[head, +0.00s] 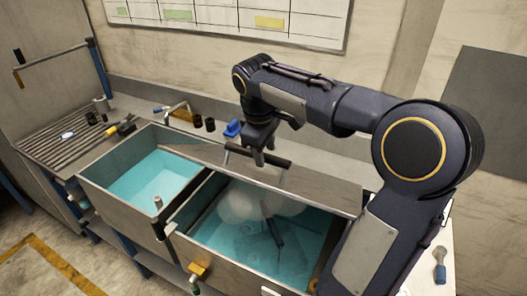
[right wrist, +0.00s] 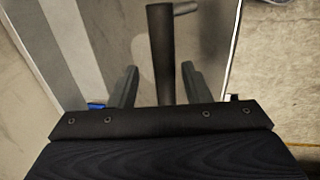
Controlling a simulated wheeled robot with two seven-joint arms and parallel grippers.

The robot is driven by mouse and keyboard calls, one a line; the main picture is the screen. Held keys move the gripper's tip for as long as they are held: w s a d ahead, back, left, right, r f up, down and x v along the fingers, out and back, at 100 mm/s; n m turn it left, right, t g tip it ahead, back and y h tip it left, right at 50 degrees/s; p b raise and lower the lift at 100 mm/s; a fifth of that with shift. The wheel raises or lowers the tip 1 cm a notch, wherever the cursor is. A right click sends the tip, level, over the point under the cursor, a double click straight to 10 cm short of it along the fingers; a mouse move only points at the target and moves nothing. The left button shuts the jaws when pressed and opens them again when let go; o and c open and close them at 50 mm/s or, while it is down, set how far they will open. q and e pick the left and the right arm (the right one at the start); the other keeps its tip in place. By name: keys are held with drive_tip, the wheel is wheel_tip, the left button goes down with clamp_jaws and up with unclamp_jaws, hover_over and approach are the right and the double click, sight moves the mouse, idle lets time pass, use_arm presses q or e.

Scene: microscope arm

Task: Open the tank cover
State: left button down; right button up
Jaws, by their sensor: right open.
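The tank cover (head: 322,197) is a grey panel along the back of the right tank (head: 215,262). It appears raised and tilted, and blue liquid shows in front of it. A black bar handle (head: 282,162) stands out from the cover on short stems. My right gripper (head: 264,153) is at the handle, pointing down. In the right wrist view, the open fingers (right wrist: 158,85) stand on either side of the dark handle bar (right wrist: 162,50), with gaps visible on both sides. My left gripper is not in view.
A second tank (head: 108,192) with blue liquid is open on the left. A ribbed drainboard (head: 62,146) holds small items. Black cups and a blue object (head: 233,128) stand on the back ledge. A dark, thin tool (head: 272,226) and pale vapour show in the right tank.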

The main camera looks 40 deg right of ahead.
wheel_tip(320, 180, up, 6)
drive_tip(key=w+d, duration=0.1)
drive_tip(key=d, duration=0.1)
drive_tip(key=shift+d, duration=0.2)
idle(0.4)
idle(0.3)
